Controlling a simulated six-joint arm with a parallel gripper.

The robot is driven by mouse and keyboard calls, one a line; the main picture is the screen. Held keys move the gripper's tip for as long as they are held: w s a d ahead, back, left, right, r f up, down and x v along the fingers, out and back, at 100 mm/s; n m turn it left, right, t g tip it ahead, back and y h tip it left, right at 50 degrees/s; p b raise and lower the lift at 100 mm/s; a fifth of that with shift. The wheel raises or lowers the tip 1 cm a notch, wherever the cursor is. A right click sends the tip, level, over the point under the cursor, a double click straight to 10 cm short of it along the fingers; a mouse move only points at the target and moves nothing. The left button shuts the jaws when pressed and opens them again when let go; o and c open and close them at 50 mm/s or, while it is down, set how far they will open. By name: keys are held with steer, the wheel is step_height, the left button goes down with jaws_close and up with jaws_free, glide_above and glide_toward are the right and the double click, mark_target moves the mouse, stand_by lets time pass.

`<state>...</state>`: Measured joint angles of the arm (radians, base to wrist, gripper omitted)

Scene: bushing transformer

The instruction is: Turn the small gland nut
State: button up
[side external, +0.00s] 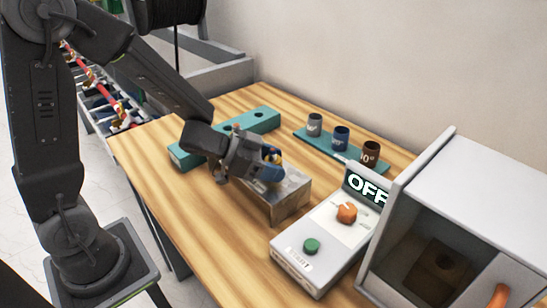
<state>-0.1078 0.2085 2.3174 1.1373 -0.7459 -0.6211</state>
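My gripper (268,168) is over the top of a grey metal block (288,200) near the middle of the wooden table. Its blue and yellow end parts are close to the block's top; I cannot tell whether they touch it. The small gland nut cannot be made out; the gripper covers part of the block's top. Whether the fingers are open or shut on something is too small and covered to tell.
A teal bar (262,119) lies behind the gripper. A teal rack (310,142) holds grey, blue and brown cups. A control box (292,256) has a green button, an orange knob and an "OFF" display. A grey windowed cabinet (440,190) stands at right. The table's front left is clear.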

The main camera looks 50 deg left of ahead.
steer(key=c, duration=0.5)
steer(key=shift+n+t+y, duration=0.7)
steer(key=shift+n+y, duration=0.4)
steer(key=shift+c, duration=0.2)
steer(key=shift+n+t+y, duration=0.3)
steer(key=shift+n+y, duration=0.8)
steer(key=shift+c, duration=0.2)
steer(key=shift+n+y, duration=0.3)
steer(key=shift+y, duration=0.1)
steer(key=shift+n+t+y, duration=0.3)
steer(key=shift+n+y, duration=0.5)
steer(key=shift+y, duration=0.1)
